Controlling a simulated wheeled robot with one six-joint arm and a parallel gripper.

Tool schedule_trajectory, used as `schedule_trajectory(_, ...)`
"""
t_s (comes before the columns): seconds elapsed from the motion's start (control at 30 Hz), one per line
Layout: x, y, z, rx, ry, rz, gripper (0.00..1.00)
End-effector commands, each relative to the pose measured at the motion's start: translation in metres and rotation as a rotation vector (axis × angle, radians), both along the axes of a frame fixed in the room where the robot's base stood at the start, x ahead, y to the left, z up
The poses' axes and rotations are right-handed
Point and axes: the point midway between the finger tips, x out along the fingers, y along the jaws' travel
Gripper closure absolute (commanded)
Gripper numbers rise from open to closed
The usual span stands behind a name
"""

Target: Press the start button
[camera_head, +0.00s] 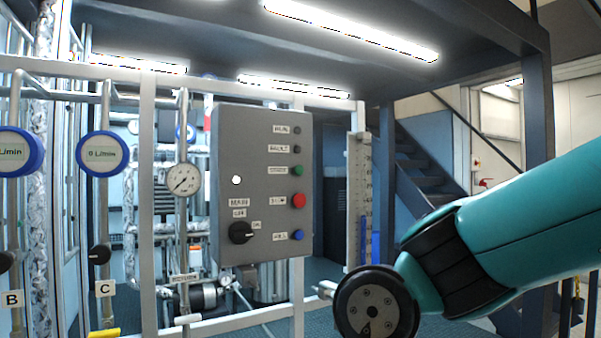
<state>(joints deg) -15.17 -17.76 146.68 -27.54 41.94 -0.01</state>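A grey control panel (240,160) is mounted on a pale metal frame, left of the picture's middle. A green button (298,170) sits on its right side, with a label beside it too small to read surely. A red button (298,200) is just below the green one, and a blue button (297,235) is lower. My teal arm comes in from the right, and its dark round wrist joint is below and right of the panel. A small pale metal piece (325,289) at the joint's left edge may be my gripper's tip. The rest of my gripper is hidden. Nothing touches the buttons.
A black rotary knob (240,233) is at the panel's lower left. A pressure gauge (183,180), pipes and blue-rimmed flow meters (102,153) stand left. A scaled vertical column (358,200) stands between panel and arm. Stairs (430,165) are behind.

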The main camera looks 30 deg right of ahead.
Motion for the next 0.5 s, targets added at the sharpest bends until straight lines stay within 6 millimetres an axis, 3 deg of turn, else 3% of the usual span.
schedule_trajectory(0.03, 0.0000, 0.0000, 0.0000, 0.000, 0.000, 0.000, 0.61)
schedule_trajectory(0.2, 0.0000, 0.0000, 0.0000, 0.000, 0.000, 0.000, 1.00)
schedule_trajectory(0.5, 0.0000, 0.0000, 0.0000, 0.000, 0.000, 0.000, 1.00)
